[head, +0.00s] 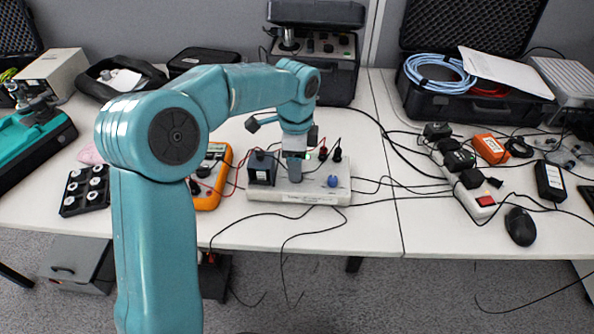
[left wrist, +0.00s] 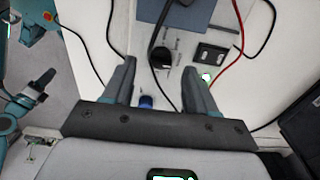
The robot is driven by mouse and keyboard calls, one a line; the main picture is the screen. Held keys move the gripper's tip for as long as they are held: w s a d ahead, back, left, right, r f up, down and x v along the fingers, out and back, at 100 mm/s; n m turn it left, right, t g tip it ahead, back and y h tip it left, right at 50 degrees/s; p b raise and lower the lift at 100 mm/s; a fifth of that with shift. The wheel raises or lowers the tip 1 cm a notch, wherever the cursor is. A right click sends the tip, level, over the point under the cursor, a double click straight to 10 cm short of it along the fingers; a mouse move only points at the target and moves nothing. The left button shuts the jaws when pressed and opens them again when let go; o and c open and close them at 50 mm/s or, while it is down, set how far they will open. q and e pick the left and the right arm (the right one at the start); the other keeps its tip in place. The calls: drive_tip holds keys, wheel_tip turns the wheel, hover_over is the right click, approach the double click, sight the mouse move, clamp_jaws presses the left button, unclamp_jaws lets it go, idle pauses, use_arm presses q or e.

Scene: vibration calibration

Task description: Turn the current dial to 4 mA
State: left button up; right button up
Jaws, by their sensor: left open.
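A pale panel (head: 315,192) lies near the table's front edge, with a dark box on its left, sockets with leads, and a blue knob (head: 333,181). The blue knob (left wrist: 146,101) also shows in the left wrist view, partly hidden behind the gripper's base. A round black knob (left wrist: 161,57) sits on the panel there. I cannot read any scale or tell which knob is the current dial. My left gripper (head: 295,168) is above the panel, left of the blue knob. Its open fingers (left wrist: 161,82) hold nothing. My right gripper does not show clearly.
An orange multimeter (head: 213,178) lies left of the panel, partly behind my arm. Black and red leads cross the panel and table. A power strip (head: 466,190) and a mouse (head: 521,226) are at the right. Open black cases stand at the back.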

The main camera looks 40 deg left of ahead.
use_arm(q)
drive_tip(key=shift+w+f, duration=0.1)
drive_tip(key=shift+f, duration=1.2)
drive_tip(key=c, duration=1.1)
drive_tip(key=shift+o, duration=0.2)
